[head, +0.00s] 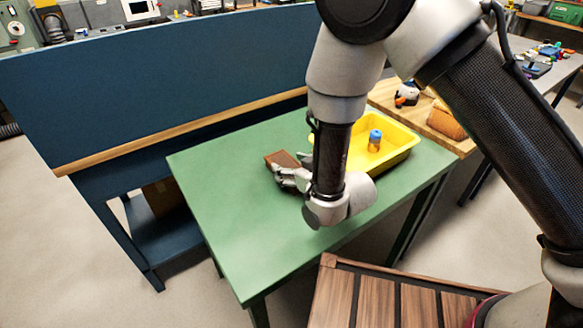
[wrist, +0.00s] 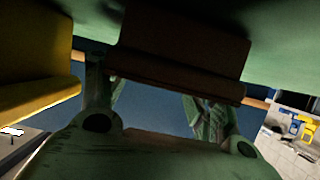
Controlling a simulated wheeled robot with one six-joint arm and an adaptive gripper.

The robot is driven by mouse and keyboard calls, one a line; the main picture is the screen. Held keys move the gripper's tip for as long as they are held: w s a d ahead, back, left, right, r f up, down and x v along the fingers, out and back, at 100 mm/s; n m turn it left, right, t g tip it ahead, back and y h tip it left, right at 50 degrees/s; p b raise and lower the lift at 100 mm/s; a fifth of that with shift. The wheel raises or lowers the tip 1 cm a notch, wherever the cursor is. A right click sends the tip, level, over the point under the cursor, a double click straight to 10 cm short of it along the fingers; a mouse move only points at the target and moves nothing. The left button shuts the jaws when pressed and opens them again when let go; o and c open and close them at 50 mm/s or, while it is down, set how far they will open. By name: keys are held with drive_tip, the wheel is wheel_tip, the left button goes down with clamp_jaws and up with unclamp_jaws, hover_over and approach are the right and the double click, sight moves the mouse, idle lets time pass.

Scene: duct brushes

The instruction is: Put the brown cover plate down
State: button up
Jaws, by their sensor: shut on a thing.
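The brown cover plate (head: 281,159) is at the gripper's fingertips, over the far left part of the green table (head: 228,222). My gripper (head: 283,171) is shut on the plate and reaches in low from the right. In the wrist view the plate (wrist: 180,60) spans the upper middle, with my gripper's fingers (wrist: 155,95) on either side below it. The green table surface (wrist: 282,45) is close by the plate there. I cannot tell whether the plate touches the table. Part of the plate is hidden by the gripper in the head view.
A yellow tray (head: 408,150) stands just right of the gripper, partly behind my arm, with an orange, blue-topped item (head: 375,141) in it. A blue panel (head: 170,75) rises behind the table. The table's near left part is clear.

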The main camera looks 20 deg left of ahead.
drive_tip(key=o, duration=1.3)
drive_tip(key=shift+f, duration=0.1)
